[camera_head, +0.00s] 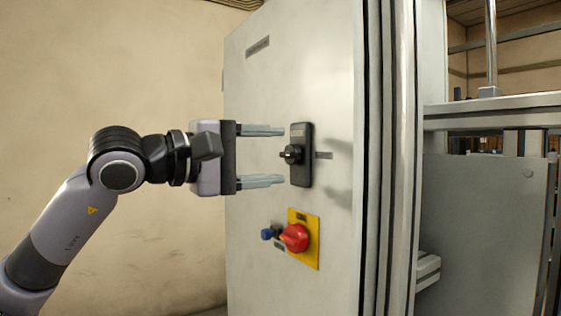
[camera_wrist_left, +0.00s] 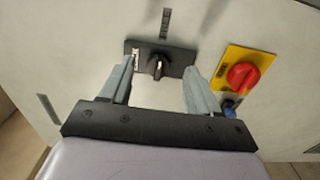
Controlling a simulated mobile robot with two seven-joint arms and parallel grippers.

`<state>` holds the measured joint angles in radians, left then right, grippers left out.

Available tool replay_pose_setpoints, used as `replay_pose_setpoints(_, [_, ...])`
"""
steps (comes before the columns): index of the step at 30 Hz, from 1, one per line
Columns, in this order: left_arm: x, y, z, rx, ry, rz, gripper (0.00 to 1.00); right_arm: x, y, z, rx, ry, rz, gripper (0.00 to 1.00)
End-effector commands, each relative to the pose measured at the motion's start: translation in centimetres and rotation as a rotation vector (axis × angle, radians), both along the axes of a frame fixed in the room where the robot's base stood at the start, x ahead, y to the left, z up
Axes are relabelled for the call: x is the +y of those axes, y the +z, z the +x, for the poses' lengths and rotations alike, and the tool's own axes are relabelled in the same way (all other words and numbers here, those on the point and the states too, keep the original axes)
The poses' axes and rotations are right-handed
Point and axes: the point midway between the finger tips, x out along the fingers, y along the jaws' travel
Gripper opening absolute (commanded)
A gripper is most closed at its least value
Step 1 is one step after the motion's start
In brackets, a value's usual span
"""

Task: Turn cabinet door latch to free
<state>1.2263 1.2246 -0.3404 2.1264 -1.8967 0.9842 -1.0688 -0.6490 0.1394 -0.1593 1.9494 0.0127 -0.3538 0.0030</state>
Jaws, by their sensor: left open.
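The cabinet door (camera_head: 265,100) is a light grey panel that looks shut. The latch is a black knob (camera_head: 291,154) on a dark upright plate (camera_head: 303,170) at mid-height on the door. My left gripper (camera_head: 264,155) is open, its two fingers spread above and below the level of the knob, with the tips close to the plate. In the left wrist view the knob (camera_wrist_left: 155,66) lies between the open fingers (camera_wrist_left: 160,82), which look empty. Whether a finger touches the plate cannot be told. My right gripper is not in view.
A red rotary switch (camera_head: 296,237) on a yellow plate sits below the latch, with a small blue knob (camera_head: 267,234) beside it. A metal frame (camera_head: 490,110) stands to the right of the cabinet. A bare wall (camera_head: 120,60) is at the left.

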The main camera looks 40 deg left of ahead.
Motion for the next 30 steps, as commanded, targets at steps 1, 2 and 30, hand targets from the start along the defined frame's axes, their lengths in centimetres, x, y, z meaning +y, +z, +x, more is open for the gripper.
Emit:
replay_pose_setpoints(1, [0.4, -0.4, -0.7, -0.001, 0.005, 0.002, 0.61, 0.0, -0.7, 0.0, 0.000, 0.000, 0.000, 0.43])
replay_pose_setpoints(2, [0.6, -0.4, -1.2, -0.001, 0.004, 0.002, 0.61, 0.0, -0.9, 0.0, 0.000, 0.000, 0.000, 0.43])
replay_pose_setpoints(30, [1.6, 0.0, -3.8, 0.000, -0.001, 0.000, 0.61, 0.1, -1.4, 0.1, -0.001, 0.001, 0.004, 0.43])
